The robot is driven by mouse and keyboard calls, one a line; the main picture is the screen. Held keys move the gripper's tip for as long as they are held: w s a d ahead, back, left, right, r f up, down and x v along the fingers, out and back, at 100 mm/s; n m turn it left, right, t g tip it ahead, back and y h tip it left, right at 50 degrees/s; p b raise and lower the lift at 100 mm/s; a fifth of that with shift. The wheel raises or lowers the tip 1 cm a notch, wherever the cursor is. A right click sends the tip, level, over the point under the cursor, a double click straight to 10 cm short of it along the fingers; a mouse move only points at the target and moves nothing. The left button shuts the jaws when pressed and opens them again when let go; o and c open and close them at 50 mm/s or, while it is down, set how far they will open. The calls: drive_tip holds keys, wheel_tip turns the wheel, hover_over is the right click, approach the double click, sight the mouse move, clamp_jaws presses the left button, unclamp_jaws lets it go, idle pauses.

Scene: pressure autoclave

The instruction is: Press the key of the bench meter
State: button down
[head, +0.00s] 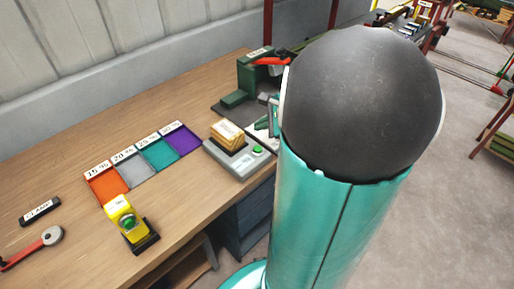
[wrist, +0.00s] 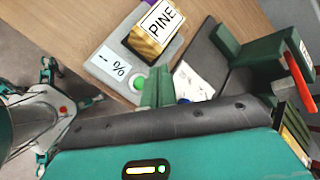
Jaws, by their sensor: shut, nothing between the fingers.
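The bench meter (head: 233,161) is a grey box near the bench's front edge, with a round green key (head: 258,150) at its right end. A wooden block (head: 228,134) sits on it. In the wrist view the meter (wrist: 110,66) shows a display with a % sign, the block (wrist: 153,32) is labelled PINE, and the key (wrist: 138,83) is partly in view. My gripper (wrist: 160,70) is shut and empty, its green fingers just right of the key in that view. I cannot tell whether they touch anything. My arm hides much of the gripper in the head view.
A green tool with a red handle (head: 270,61) stands behind the meter on a dark base. A yellow device (head: 124,218) with a green button, coloured labelled squares (head: 139,154) and a red-handled tool (head: 35,246) lie to the left.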

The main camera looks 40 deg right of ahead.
sight(261, 150)
drive_tip(key=shift+f, duration=3.1)
drive_tip(key=shift+f, duration=0.15)
drive_tip(key=shift+f, duration=0.25)
drive_tip(key=shift+f, duration=0.5)
drive_tip(key=shift+r, duration=0.1)
idle(0.3)
drive_tip(key=shift+r, duration=0.8)
drive_tip(key=shift+r, duration=2.55)
